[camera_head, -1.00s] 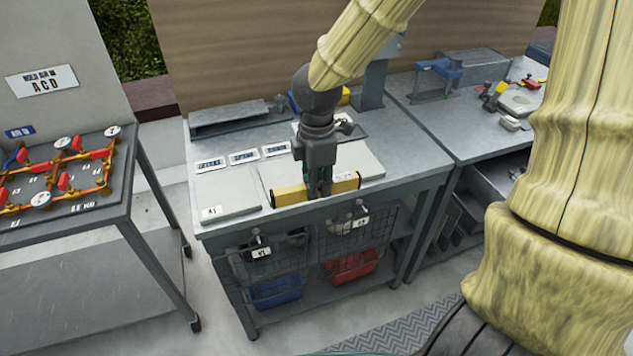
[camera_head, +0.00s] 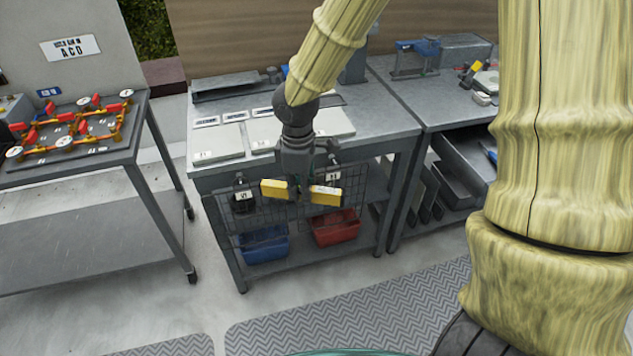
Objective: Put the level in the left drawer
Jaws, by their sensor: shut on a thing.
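The yellow level (camera_head: 325,195) is in my gripper (camera_head: 299,194), whose fingers are shut around its middle and hide that part. The level lies roughly crosswise, in front of the bench's front edge and below the top's height. Behind and below it are two wire-mesh drawers under the bench. The left drawer (camera_head: 229,220) has a dark handle and a white label, with a blue bin (camera_head: 263,245) showing below. The right drawer (camera_head: 352,203) is partly hidden by my gripper and the level, with a red bin (camera_head: 335,228) below. I cannot tell whether either drawer is pulled out.
The grey bench top (camera_head: 225,172) holds flat pale panels and small labels. A side table (camera_head: 75,165) with a red and orange frame stands at left. A second bench (camera_head: 440,105) with a blue clamp adjoins at right. Floor in front is open, with patterned mats (camera_head: 350,310).

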